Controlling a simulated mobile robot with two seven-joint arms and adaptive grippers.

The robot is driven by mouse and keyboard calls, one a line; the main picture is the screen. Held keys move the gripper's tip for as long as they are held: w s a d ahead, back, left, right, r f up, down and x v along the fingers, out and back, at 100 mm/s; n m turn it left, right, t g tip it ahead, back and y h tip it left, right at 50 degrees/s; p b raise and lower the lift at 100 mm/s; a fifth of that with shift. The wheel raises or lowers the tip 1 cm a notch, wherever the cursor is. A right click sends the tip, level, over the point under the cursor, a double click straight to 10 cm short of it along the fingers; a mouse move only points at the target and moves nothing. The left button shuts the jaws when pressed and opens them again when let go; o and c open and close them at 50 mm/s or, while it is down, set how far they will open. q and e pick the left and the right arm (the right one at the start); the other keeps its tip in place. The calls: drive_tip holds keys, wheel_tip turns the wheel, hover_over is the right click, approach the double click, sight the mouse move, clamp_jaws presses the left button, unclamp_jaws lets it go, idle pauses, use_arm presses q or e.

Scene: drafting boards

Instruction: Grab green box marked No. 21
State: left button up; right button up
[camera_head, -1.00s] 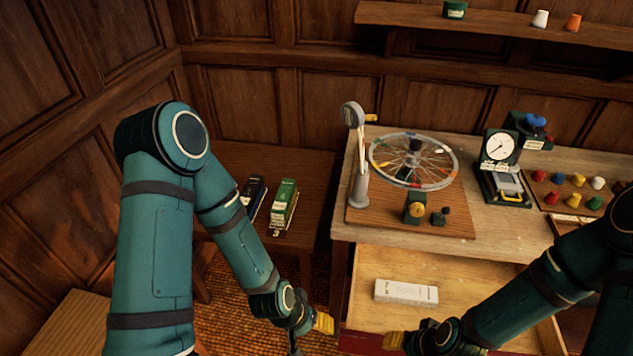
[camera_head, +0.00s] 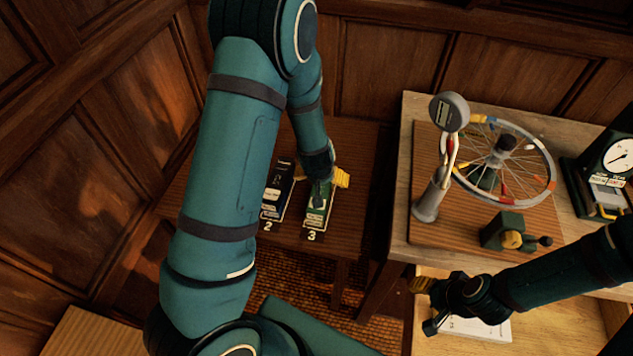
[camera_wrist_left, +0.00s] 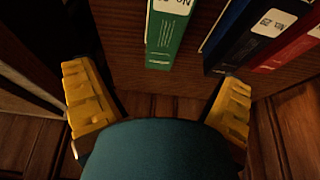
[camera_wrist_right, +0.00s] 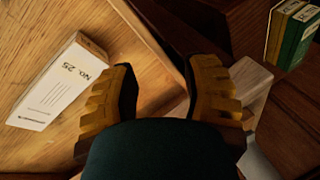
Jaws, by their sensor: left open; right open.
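A green box (camera_head: 316,216) with a white label stands on the low dark wooden shelf, above a tag marked 3. In the left wrist view the green box (camera_wrist_left: 164,48) shows its label, but the number is cut off. My left gripper (camera_head: 327,180) is open over the green box and hides part of it. In the left wrist view its open jaws (camera_wrist_left: 160,103) are empty, and the box lies ahead between them, apart from both fingers. My right gripper (camera_head: 428,303) is open and empty by the drawer, as its wrist view also shows (camera_wrist_right: 165,92).
A dark box (camera_head: 275,195) stands left of the green one, over tag 2. The left wrist view shows a blue box (camera_wrist_left: 240,45) marked No. 29 and a red box (camera_wrist_left: 285,50). A white box (camera_wrist_right: 58,88) marked No. 25 lies in the drawer.

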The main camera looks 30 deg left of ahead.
sight(322, 187)
use_arm(q)
drive_tip(key=b+x, duration=0.1)
drive_tip(key=x, duration=0.9)
drive_tip(key=a+b+x, duration=0.1)
drive_tip(key=x, duration=0.2)
drive_tip(key=shift+w+f, duration=0.15)
drive_tip(key=shift+f, duration=0.05)
drive_tip(key=c, duration=1.4)
